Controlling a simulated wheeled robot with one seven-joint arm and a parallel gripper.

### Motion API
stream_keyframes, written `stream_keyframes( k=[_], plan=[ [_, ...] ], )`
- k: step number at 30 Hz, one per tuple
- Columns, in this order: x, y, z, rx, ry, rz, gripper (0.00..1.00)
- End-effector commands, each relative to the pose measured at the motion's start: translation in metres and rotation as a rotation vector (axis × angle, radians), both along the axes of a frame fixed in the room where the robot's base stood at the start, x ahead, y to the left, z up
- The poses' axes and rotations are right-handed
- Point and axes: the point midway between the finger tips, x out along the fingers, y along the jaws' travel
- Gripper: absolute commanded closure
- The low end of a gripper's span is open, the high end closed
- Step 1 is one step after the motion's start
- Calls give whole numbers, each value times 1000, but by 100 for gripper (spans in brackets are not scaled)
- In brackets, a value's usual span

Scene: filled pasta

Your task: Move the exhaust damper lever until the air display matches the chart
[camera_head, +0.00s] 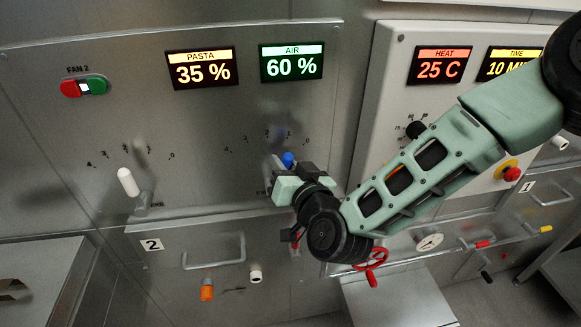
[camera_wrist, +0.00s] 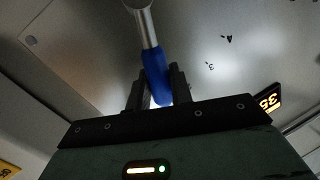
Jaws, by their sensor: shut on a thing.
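The air display (camera_head: 291,62) reads 60 % in green on the upper panel. The damper lever with the blue handle (camera_head: 288,159) stands below it, beside a curved scale; its lower part is hidden by my gripper. My gripper (camera_head: 281,167) is at the lever, shut on it. In the wrist view the blue handle (camera_wrist: 158,80) lies between the two fingers of my gripper (camera_wrist: 158,88), with its metal rod running up out of the frame. No chart is recognisable in either view.
A white-handled lever (camera_head: 128,182) with its own scale stands to the left. The pasta display (camera_head: 201,68) reads 35 %. The heat display (camera_head: 440,65) reads 25 C on the right panel. A drawer handle (camera_head: 214,262) and a red wheel (camera_head: 373,259) lie below.

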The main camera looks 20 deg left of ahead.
Motion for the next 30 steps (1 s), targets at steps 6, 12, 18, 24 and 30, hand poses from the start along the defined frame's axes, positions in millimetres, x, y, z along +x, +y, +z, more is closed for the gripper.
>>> stream_keyframes(
  k=[6, 12, 18, 24, 30],
  plan=[
    [0, 0, 0, -3, -1, 0, 100],
    [0, 0, 0, -1, -1, -1, 58],
    [0, 0, 0, -1, -1, -1, 58],
    [-11, -11, -1, -1, 0, 0, 58],
    [-41, -41, 1, -3, -1, 3, 58]
  ],
)
